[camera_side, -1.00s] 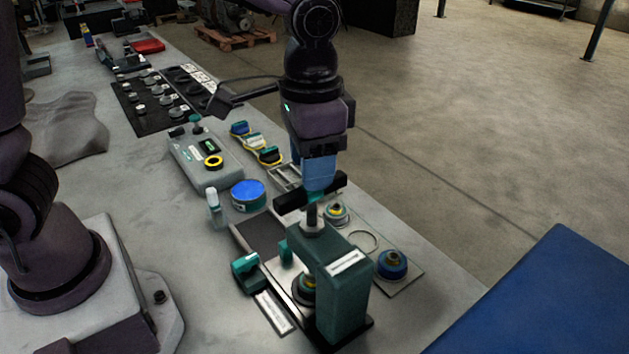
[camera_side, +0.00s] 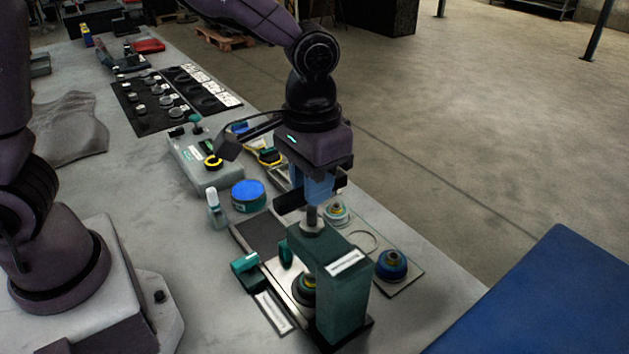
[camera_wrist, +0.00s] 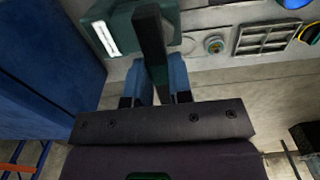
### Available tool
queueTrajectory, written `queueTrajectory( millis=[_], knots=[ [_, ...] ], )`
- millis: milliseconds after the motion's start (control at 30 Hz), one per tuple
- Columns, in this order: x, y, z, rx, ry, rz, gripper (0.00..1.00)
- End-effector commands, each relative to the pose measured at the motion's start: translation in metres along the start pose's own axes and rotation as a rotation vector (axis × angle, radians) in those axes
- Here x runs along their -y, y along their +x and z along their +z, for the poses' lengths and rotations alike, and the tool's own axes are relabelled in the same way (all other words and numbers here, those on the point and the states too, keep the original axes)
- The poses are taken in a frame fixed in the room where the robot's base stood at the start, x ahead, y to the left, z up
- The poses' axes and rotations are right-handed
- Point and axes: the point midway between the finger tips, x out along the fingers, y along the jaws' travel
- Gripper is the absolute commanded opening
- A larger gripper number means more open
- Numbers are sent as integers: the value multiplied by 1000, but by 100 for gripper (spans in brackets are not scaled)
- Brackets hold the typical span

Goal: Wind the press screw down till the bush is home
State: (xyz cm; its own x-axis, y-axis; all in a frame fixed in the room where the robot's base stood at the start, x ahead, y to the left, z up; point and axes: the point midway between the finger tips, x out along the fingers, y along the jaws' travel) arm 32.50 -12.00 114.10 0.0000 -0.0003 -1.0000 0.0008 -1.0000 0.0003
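The green press (camera_side: 343,290) stands at the near end of the bench, its upright screw (camera_side: 312,217) rising from the top and a black cross bar (camera_side: 290,201) on that screw. My gripper (camera_side: 318,192) points down over the screw, its blue fingers on both sides of the bar. A round part with a yellowish ring (camera_side: 307,283) sits under the press head, partly hidden by the frame. How deep the bush sits cannot be seen.
A plate beside the press holds a blue part (camera_side: 392,264) and a smaller ringed part (camera_side: 337,212). A blue-topped tin (camera_side: 248,194), a white bottle (camera_side: 214,208) and a grey control box (camera_side: 205,165) stand behind. A green block (camera_side: 246,268) lies left of the press.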

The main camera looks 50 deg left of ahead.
Motion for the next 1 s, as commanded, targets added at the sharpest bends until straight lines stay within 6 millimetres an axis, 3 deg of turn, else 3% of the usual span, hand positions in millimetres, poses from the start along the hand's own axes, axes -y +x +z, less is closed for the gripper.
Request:
queueTrajectory(
  millis=[67, 267, 600, 1000],
  knots=[
    [0, 0, 0, 0, 0, 0, 0],
    [0, 0, 0, 0, 24, 0, 0],
    [0, 2, 0, 0, 448, 0, 0],
    [1, 3, 0, 0, 515, -1, 0]
  ],
)
